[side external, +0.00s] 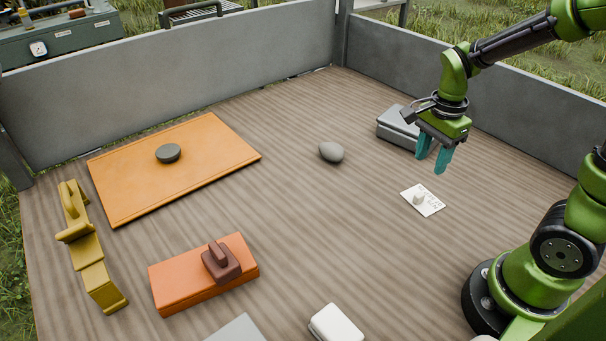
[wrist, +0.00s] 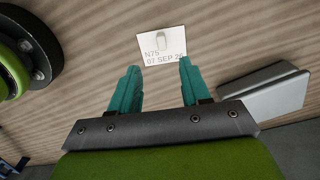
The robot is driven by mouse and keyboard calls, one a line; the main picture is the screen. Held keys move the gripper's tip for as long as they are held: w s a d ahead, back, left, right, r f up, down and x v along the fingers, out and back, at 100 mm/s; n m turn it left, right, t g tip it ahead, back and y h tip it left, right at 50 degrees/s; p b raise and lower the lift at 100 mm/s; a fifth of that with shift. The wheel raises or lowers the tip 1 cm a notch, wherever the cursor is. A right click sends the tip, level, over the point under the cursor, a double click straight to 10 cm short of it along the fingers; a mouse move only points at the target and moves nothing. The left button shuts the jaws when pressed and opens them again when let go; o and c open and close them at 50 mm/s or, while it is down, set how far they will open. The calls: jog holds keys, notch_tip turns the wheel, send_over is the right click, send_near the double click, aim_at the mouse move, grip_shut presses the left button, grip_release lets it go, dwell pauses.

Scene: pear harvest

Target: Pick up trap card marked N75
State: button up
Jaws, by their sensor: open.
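The trap card (side external: 427,203) is a small white card with a pale raised tab, lying flat on the wooden table at the right. In the wrist view the card (wrist: 176,57) shows the print "N75" and a date line reading about "07 SEP 26", partly cut by a fingertip. My gripper (side external: 434,164) has two teal fingers pointing down, held above the table and apart from the card. In the wrist view the fingers of my gripper (wrist: 158,72) are spread with nothing between them, and the card lies just beyond their tips.
A grey metal box (side external: 397,128) stands close behind my gripper. A grey stone (side external: 331,152), an orange board (side external: 205,180) with a dark disc (side external: 168,153), an orange block (side external: 185,284) with a brown handle, a yellow tool (side external: 97,275) and a white block (side external: 336,325) lie farther left. Low grey walls (side external: 200,60) bound the table.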

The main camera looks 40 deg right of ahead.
send_over(420, 194)
jog(key=f, duration=0.6)
jog(key=shift+a+f, duration=0.1)
jog(key=shift+a, duration=0.15)
jog(key=f, duration=0.5)
jog(key=shift+d+f, duration=0.1)
jog(key=shift+d, duration=0.1)
grip_shut()
